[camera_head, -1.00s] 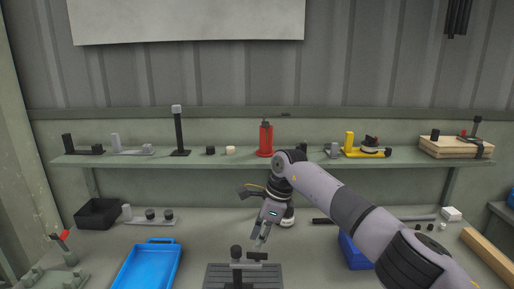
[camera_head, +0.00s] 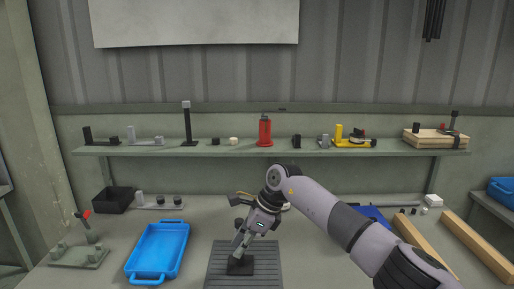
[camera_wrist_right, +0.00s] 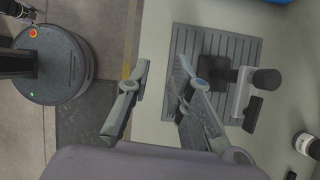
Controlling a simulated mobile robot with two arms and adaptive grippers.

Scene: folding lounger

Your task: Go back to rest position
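My right gripper (camera_head: 237,247) is over the grey ribbed mat (camera_head: 216,262) at the front middle of the bench in the head view. In the right wrist view the two fingers of the gripper (camera_wrist_right: 161,68) stand apart with nothing between them. A small black and grey assembly (camera_wrist_right: 243,85) with a round black knob stands on the mat, just right of the right finger. Whether that finger touches it I cannot tell. In the head view the gripper partly hides this assembly (camera_head: 240,267). My left gripper does not show.
A blue tray (camera_head: 135,262) lies left of the mat, with a black bin (camera_head: 113,203) behind it. A shelf (camera_head: 110,150) with several small parts and a red cylinder (camera_head: 265,132) runs along the back. Wooden bars (camera_head: 478,247) lie at the right.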

